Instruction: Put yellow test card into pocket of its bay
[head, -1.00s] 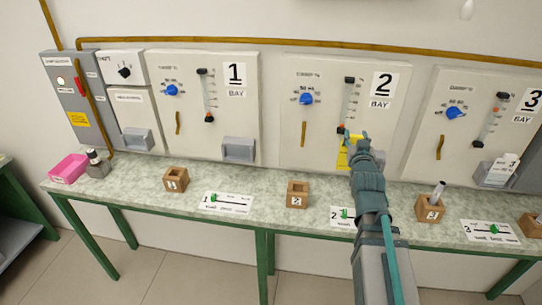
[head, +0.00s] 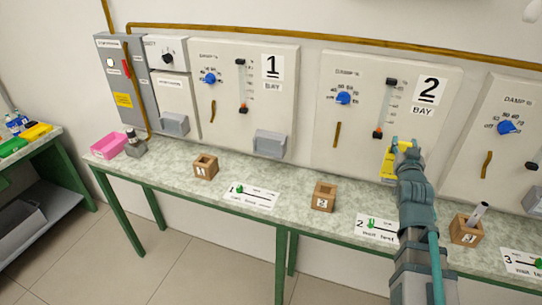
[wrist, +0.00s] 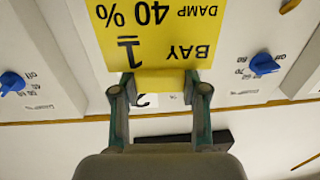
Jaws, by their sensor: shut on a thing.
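My gripper (head: 404,146) is shut on the yellow test card (head: 391,163), held in front of the lower right of the bay 2 panel (head: 340,70). In the wrist view, the card (wrist: 150,35) reads "BAY 1, DAMP 40 %" upside down, its edge between the two fingertips (wrist: 160,85). The bay 1 panel (head: 225,70) stands to the left; its grey pocket (head: 269,143) is at the panel's lower right, and no card shows in it. The bay 2 pocket is not visible behind the card and my arm.
On the bench (head: 290,175) below stand wooden blocks marked 1 (head: 205,167) and 2 (head: 323,197), and another holding a rod (head: 467,228). A pink tray (head: 108,146) is at the left end.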

